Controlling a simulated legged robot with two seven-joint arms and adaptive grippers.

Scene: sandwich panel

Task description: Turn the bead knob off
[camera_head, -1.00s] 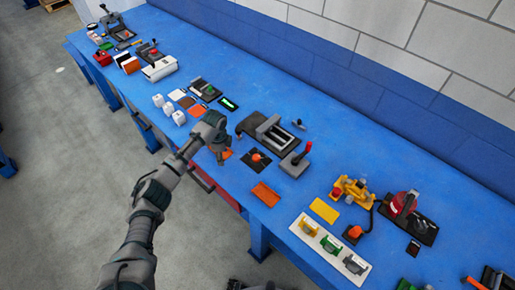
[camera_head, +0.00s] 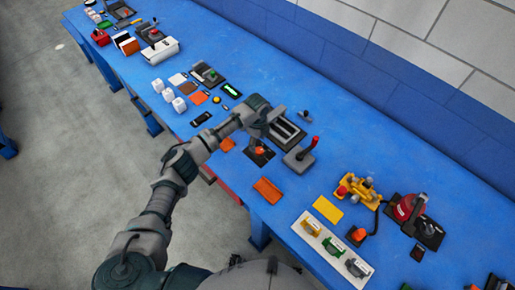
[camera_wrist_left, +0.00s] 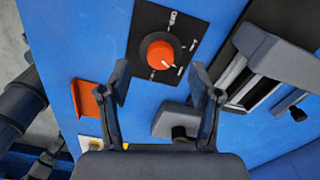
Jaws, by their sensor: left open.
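The knob is a round orange dial (camera_head: 260,150) on a black plate (camera_head: 268,160) near the front edge of the blue bench. My left gripper (camera_head: 264,118) is above the bench, just behind the knob in the head view. In the left wrist view my left gripper (camera_wrist_left: 158,78) is open and empty, its fingers apart, with the knob ahead between and beyond the tips. My right gripper is not in view.
A grey press-like device (camera_head: 287,131) and a grey block with a red-handled lever (camera_head: 301,158) stand close beside the knob. An orange plate (camera_head: 267,190) and yellow plate (camera_head: 327,208) lie nearby. A yellow machine (camera_head: 360,189) stands to the right. The back bench strip is clear.

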